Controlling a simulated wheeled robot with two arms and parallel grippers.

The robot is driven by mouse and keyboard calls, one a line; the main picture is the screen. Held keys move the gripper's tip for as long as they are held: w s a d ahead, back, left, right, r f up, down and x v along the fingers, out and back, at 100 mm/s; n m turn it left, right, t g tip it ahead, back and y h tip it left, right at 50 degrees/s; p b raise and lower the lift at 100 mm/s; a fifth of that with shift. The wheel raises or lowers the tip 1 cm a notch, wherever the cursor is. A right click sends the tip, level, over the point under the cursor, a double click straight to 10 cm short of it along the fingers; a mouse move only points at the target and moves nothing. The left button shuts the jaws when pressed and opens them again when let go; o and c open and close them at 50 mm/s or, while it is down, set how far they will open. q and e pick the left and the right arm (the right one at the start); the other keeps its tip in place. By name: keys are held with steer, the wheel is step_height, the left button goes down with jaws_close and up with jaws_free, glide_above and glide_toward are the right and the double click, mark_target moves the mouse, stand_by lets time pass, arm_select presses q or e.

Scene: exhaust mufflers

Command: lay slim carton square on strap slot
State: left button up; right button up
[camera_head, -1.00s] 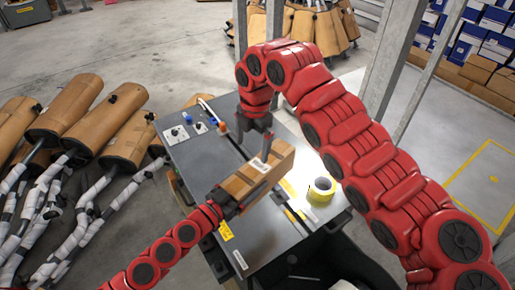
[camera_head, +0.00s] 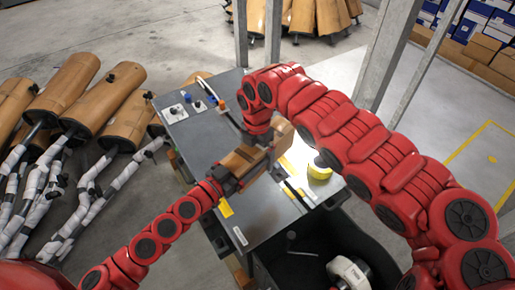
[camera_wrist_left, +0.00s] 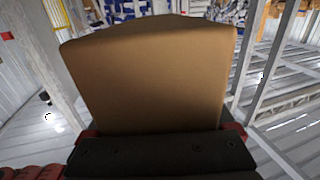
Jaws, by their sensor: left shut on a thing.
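The slim brown carton (camera_head: 240,160) is held above the grey bench top, tilted, with its far end toward the upper right. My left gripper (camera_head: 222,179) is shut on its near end. In the left wrist view the carton (camera_wrist_left: 155,75) fills the middle, rising from the dark gripper body. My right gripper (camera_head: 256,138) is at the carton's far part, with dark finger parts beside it. Its fingers are partly hidden, so I cannot tell whether they grip. The strap slot cannot be made out clearly; yellow and black markings (camera_head: 292,190) lie right of the carton.
The bench (camera_head: 190,140) has small switch boxes (camera_head: 174,112) at its far left. A yellow tape roll (camera_head: 319,170) stands on its right side. A dark bin (camera_head: 315,245) is at the near side. Brown mufflers (camera_head: 107,100) lie left of the bench. A metal post (camera_head: 385,60) stands behind.

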steer(key=shift+c, duration=0.2)
arm_select(q)
steer(key=shift+d, duration=0.1)
arm_select(e)
steer(key=c, duration=1.2)
arm_select(q)
steer(key=o, duration=1.3)
steer(key=shift+c, duration=0.2)
arm_select(e)
steer(key=shift+c, duration=1.2)
arm_select(q)
steer(key=shift+o, duration=0.9)
steer(key=shift+s, duration=0.1)
arm_select(e)
jaws_close()
steer(key=shift+a, duration=0.1)
